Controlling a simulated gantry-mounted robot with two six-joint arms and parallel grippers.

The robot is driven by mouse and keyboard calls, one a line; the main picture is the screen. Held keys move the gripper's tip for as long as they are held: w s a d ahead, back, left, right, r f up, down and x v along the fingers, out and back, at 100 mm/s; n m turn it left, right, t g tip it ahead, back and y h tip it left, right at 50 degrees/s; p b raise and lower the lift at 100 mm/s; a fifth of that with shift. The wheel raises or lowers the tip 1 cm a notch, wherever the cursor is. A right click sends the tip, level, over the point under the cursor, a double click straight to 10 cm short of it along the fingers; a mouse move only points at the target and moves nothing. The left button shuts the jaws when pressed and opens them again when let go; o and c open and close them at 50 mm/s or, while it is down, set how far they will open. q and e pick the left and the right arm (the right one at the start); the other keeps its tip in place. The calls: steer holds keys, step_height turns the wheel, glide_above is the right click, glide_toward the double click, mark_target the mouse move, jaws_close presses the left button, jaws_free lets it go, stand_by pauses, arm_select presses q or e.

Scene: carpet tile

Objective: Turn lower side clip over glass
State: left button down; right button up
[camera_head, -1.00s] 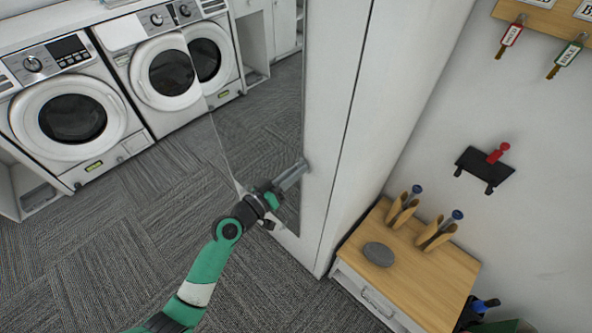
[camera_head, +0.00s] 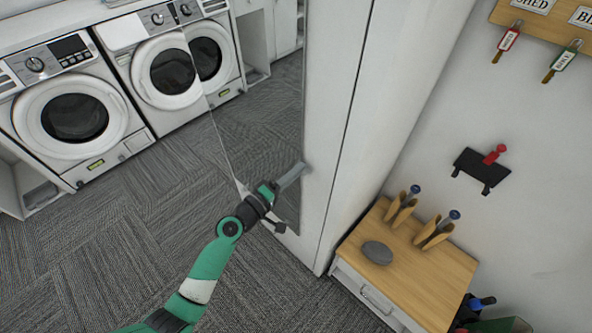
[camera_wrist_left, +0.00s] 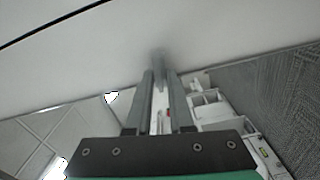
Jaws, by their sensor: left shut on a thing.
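The glass is a tall mirror (camera_head: 262,130) on a white cabinet front, reflecting carpet and a washer. My left gripper (camera_head: 301,169) reaches its right edge low down. In the left wrist view, the two grey fingers (camera_wrist_left: 160,76) point at the white front and are shut on a small grey piece, the side clip (camera_wrist_left: 158,58). The clip is blurred and mostly hidden between the fingertips, so I cannot tell its angle over the glass. The mirror (camera_wrist_left: 60,140) also shows there below the white front. My right gripper is not in view.
Washing machines (camera_head: 75,117) stand at the back left. A low wooden-topped cabinet (camera_head: 425,285) right of the tall cabinet holds a grey disc (camera_head: 377,253) and two wooden holders with blue-topped tools. Keys and a black wall bracket (camera_head: 482,170) hang at right. The carpet is open.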

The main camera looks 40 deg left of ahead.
arm_select(q)
steer(key=shift+n, duration=1.1)
steer(key=c, duration=1)
jaws_free()
steer(key=shift+s, duration=0.1)
steer(key=s, duration=1.1)
steer(key=shift+s+d, duration=0.15)
steer(key=shift+s, duration=0.1)
